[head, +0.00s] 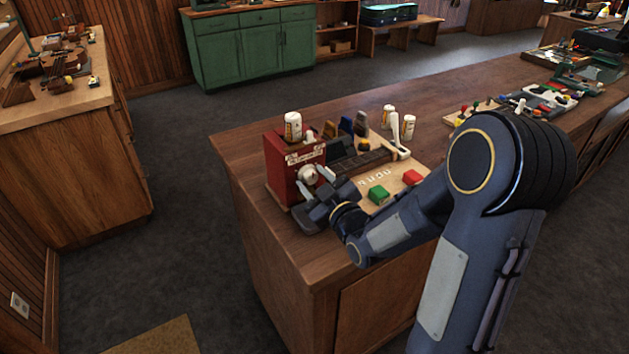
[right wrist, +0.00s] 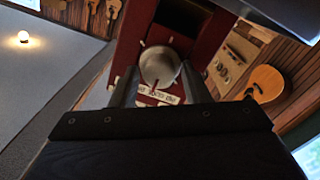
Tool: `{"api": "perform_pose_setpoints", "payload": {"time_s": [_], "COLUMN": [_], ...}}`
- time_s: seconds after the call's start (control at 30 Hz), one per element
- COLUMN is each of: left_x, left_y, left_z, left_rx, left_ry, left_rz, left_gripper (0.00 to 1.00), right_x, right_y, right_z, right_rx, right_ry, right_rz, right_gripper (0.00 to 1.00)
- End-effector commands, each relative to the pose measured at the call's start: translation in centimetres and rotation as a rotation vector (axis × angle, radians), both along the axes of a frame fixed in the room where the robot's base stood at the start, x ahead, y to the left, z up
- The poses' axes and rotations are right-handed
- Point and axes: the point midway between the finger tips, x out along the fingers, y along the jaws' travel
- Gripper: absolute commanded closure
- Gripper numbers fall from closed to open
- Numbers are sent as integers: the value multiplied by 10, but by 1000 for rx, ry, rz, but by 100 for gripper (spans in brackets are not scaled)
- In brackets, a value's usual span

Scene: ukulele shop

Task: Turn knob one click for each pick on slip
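A red box (head: 282,165) stands at the counter's near left corner, with a pale round knob (head: 308,174) on its front. In the right wrist view the knob (right wrist: 158,68) has a red pointer mark and a white label strip (right wrist: 160,95), too small to read. My right gripper (head: 314,180) is at the knob, its two fingers apart on either side of it. I cannot make out firm contact. Small white shapes (head: 376,179) lie on a tan board beside the box; I cannot tell if they are the slip's picks. My left gripper is out of view.
Trays with parts (head: 540,98) lie farther right along the counter.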

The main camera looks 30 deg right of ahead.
Motion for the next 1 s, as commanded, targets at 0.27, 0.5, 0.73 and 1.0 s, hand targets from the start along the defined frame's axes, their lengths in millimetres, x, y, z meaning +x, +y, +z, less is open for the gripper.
{"api": "perform_pose_setpoints", "payload": {"time_s": [0.27, 0.5, 0.73, 1.0], "left_x": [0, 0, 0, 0], "left_y": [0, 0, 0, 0], "left_z": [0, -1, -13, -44], "left_rx": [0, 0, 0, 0], "left_ry": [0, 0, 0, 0], "left_rz": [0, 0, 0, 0], "left_gripper": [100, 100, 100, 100], "right_x": [0, 0, 0, 0], "right_y": [0, 0, -1, -1], "right_z": [0, 0, -2, -4], "right_rx": [0, 5, 68, 261], "right_ry": [0, 0, 2, 14], "right_rz": [-1, -1, -2, -1], "right_gripper": [92, 92, 92, 92]}}
